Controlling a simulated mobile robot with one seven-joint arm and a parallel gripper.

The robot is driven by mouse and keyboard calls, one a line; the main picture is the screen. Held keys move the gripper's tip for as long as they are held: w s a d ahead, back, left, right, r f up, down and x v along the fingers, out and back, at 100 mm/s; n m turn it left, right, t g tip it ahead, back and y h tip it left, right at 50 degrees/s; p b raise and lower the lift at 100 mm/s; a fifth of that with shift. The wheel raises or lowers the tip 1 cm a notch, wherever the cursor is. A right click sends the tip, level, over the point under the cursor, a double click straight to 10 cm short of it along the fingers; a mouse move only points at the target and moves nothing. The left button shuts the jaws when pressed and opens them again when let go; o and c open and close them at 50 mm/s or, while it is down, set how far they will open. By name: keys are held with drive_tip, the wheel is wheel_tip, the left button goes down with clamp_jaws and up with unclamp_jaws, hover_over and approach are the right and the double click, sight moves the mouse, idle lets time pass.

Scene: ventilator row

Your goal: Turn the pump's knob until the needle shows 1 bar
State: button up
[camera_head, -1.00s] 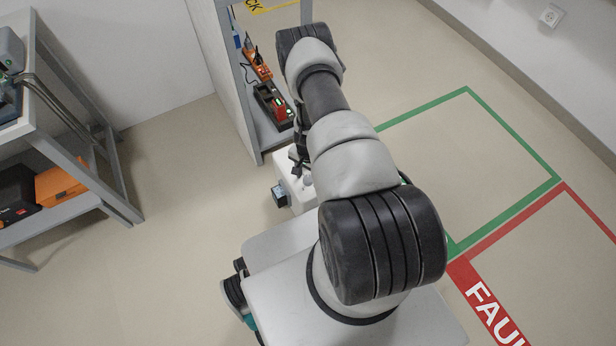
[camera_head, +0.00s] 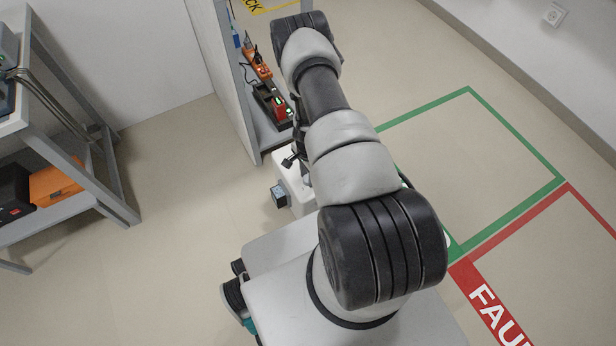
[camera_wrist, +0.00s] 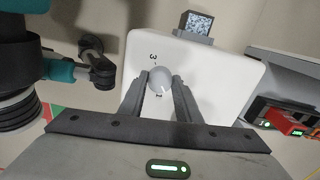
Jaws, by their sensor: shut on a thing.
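The pump is a white box (camera_wrist: 215,75) in the wrist view, and part of its white top (camera_head: 290,180) shows beside my arm in the head view. A round grey knob (camera_wrist: 160,78) sits on it, with a "3" printed on one side and what looks like a "1" on the other. My gripper (camera_wrist: 161,84) is shut on the knob, one finger on each side. A light mark shows on the knob's lower part. I cannot make out a gauge needle or its reading.
A small block with a coded label (camera_wrist: 198,23) stands at the pump's edge. A shelf holds red and black devices with lit displays (camera_wrist: 290,122). A grey bench with an orange case (camera_head: 55,183) is at left. The floor between is clear.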

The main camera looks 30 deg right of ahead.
drive_tip(key=o, duration=1.1)
drive_tip(key=shift+c, duration=0.2)
wheel_tip(320, 180, up, 18)
drive_tip(key=p, duration=0.4)
drive_tip(key=shift+f+p, duration=0.25)
drive_tip(key=shift+p, duration=0.15)
